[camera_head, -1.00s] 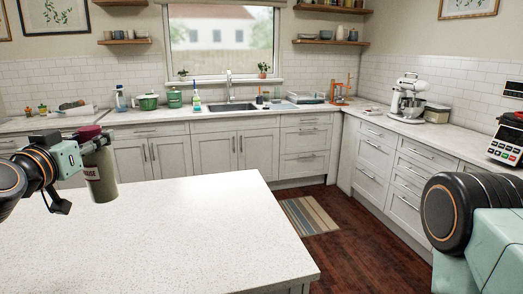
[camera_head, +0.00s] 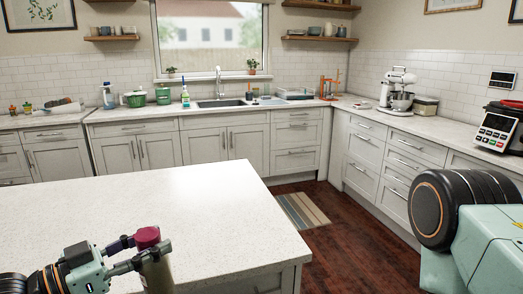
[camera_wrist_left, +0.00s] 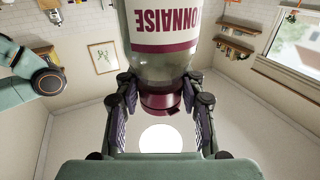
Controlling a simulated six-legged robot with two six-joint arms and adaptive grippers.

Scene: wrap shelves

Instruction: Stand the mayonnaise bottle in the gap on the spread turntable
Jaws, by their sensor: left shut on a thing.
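The mayonnaise bottle (camera_head: 156,270) has a dark red cap and a pale body with a red-and-white label. It shows at the bottom left of the head view, cut off by the lower edge. My left gripper (camera_head: 137,255) is shut on it near the cap. In the left wrist view, the bottle (camera_wrist_left: 163,40) lies between the fingers of my left gripper (camera_wrist_left: 160,98), its cap nearest the palm and its label partly cut off. The spread turntable and its gap are not in view. My right gripper is not in view.
A white speckled island top (camera_head: 190,205) fills the lower left, its visible surface bare. Wood floor (camera_head: 340,225) with a striped mat (camera_head: 302,211) lies to its right. Counters along the back and right hold a mixer (camera_head: 399,92), a dish rack (camera_head: 295,93) and other kitchenware.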

